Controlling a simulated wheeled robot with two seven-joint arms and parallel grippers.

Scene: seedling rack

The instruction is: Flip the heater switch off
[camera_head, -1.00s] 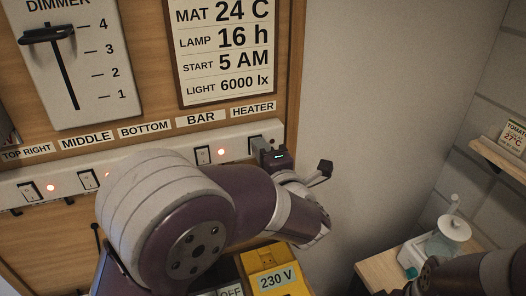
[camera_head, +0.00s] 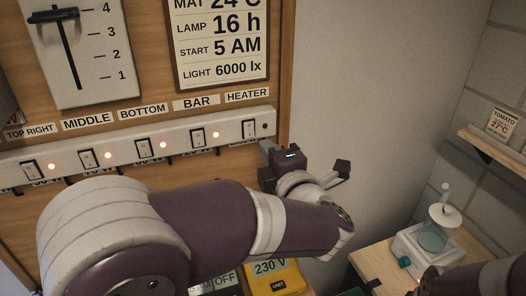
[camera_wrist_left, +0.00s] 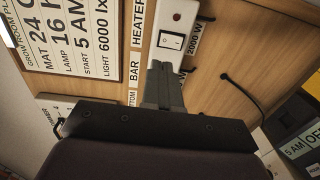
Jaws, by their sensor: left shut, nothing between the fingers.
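The heater switch (camera_head: 249,128) is the rightmost white rocker on the switch strip, under the HEATER label (camera_head: 247,95). The small lamp (camera_head: 265,126) beside it is dark. The switch also shows in the left wrist view (camera_wrist_left: 171,42), close to the fingertips. My left gripper (camera_head: 267,148) is shut and empty, just below the right end of the strip. In the left wrist view its closed fingers (camera_wrist_left: 163,78) point toward the switch, with a small gap in the picture; I cannot tell whether they touch the strip.
The other switches on the strip (camera_head: 182,142) have red lit lamps. A dimmer panel (camera_head: 110,90) and a grow plan sign hang above. A yellow 230 V box (camera_head: 288,286) stands below. At right are a side table (camera_head: 376,262) and a shelf (camera_head: 490,146). Part of my right arm shows bottom right.

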